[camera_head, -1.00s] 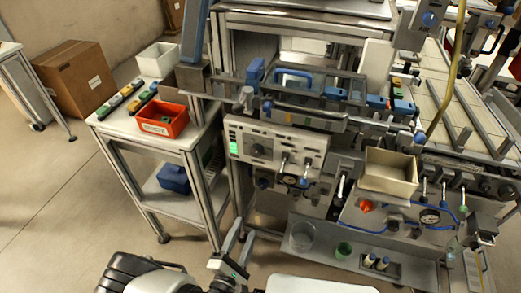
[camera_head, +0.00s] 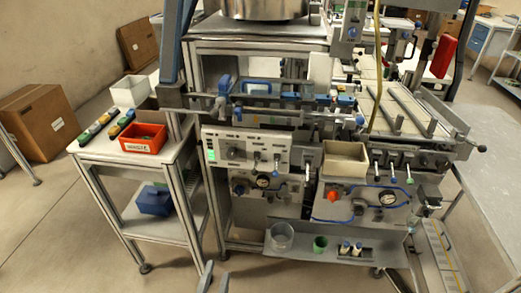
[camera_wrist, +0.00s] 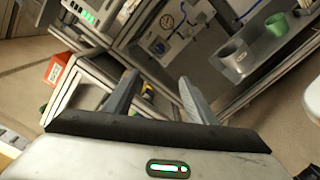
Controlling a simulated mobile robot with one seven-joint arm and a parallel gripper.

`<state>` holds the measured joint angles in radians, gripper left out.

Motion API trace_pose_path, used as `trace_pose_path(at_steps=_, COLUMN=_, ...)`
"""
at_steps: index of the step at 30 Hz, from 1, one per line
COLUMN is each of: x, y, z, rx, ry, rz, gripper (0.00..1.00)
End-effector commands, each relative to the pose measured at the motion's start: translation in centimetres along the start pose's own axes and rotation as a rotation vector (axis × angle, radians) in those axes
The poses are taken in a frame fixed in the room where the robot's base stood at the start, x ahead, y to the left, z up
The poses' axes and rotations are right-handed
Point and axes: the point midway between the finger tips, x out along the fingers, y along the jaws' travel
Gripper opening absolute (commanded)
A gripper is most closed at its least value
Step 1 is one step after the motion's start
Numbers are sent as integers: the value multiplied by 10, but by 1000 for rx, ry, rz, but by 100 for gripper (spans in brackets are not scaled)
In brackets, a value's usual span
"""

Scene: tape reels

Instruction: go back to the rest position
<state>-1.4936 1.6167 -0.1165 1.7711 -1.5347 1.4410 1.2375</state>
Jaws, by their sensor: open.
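My gripper (camera_wrist: 160,100) shows in the wrist view with its two grey fingers spread apart and nothing between them. In the head view only the fingertips (camera_head: 213,278) show at the bottom edge, in front of the machine and above the floor. The fingers are clear of the cart and the machine as far as I can see. The rest of my arm is out of the head view.
A cart (camera_head: 108,152) at left bears an orange bin (camera_head: 142,146), a white bin (camera_head: 122,92) and several small coloured reels. The machine's control panel (camera_head: 262,150) stands in the middle. A low shelf (camera_head: 330,248) holds a clear cup and a green cup. Floor (camera_head: 70,250) is free at front left.

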Motion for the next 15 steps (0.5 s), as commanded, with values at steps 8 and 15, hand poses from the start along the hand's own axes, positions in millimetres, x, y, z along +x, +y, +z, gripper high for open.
trace_pose_path(at_steps=8, x=33, y=53, z=58, rx=70, ry=-216, rz=-199, gripper=51)
trace_pose_path(at_steps=15, x=62, y=103, z=145, rx=178, ry=-449, rz=-478, gripper=51)
